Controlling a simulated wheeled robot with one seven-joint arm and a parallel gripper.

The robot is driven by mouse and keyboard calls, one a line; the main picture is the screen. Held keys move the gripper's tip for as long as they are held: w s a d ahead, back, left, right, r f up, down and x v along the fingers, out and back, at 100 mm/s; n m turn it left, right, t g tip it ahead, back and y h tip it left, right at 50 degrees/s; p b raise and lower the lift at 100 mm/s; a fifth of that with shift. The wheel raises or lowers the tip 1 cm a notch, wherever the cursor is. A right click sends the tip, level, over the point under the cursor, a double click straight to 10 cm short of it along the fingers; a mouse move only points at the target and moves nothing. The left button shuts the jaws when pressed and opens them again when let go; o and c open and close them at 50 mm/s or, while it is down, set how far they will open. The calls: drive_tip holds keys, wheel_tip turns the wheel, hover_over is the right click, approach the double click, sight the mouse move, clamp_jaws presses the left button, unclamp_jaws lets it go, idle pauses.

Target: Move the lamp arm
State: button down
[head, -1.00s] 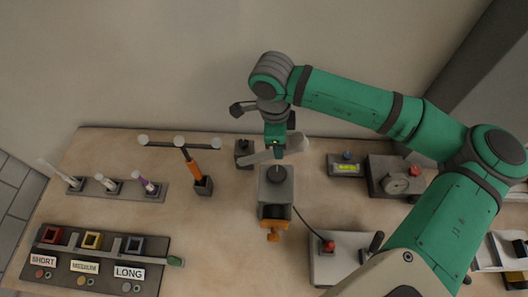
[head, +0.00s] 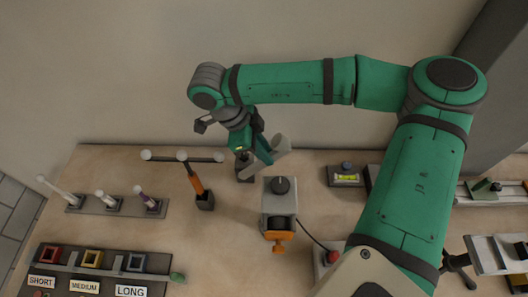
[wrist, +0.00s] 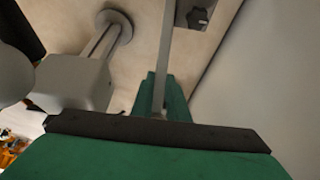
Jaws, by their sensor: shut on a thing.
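The lamp arm (head: 276,152) is a pale grey bar at the back middle of the table in the head view, slanting up to the right from near a small dark block (head: 244,173). In the wrist view the lamp arm (wrist: 164,60) runs between my fingers toward a block with a dark knob (wrist: 198,17). My gripper (head: 263,151) has green fingers and is shut on the bar; it also shows in the wrist view (wrist: 160,98). The fingers and wrist hide part of the bar in the head view.
A grey box with a dark knob (head: 280,198) and orange clamp stands just in front. A small display unit (head: 346,176) stands to the right. The back wall is close behind.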

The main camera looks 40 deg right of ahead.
drive_tip(key=c, duration=1.7)
unclamp_jaws()
drive_tip(key=shift+r, duration=0.1)
drive_tip(key=v, duration=1)
drive_tip(key=shift+w+a+r, duration=0.15)
drive_tip(key=shift+r, duration=0.15)
drive_tip(key=shift+c, duration=0.7)
